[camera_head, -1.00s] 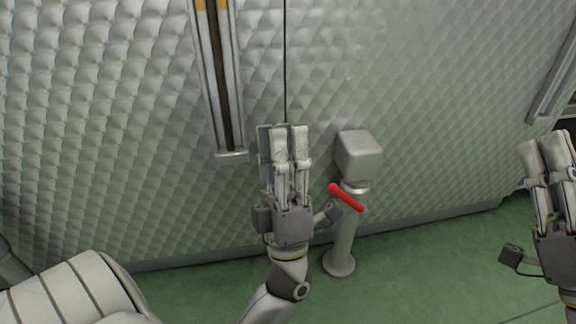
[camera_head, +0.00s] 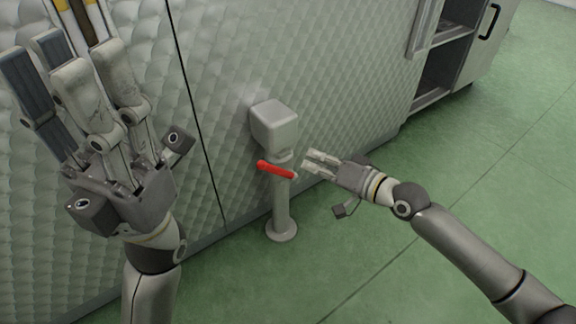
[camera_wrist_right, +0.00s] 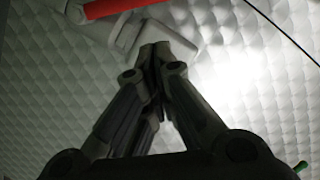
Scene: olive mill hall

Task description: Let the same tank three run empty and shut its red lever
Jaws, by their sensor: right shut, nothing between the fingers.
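The red lever (camera_head: 276,170) sits crosswise on a pale post valve (camera_head: 280,205) with a box-shaped head (camera_head: 274,124), in front of the quilted metal tank wall (camera_head: 225,80). It also shows at the top of the right wrist view (camera_wrist_right: 110,8). My right gripper (camera_head: 314,161) is shut and empty, its fingertips just right of the lever, seemingly apart from it. In the right wrist view its fingertips (camera_wrist_right: 155,62) meet below the lever. My left gripper (camera_head: 58,52) is raised at the left, close to the camera, open and empty. No tank number or outflow is visible.
A gauge-like upright strip (camera_head: 86,18) is partly hidden behind my left gripper. A dark open shelf unit (camera_head: 440,75) stands at the back right. The green floor (camera_head: 440,170) is clear. A small green piece (camera_wrist_right: 301,166) shows in the right wrist view.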

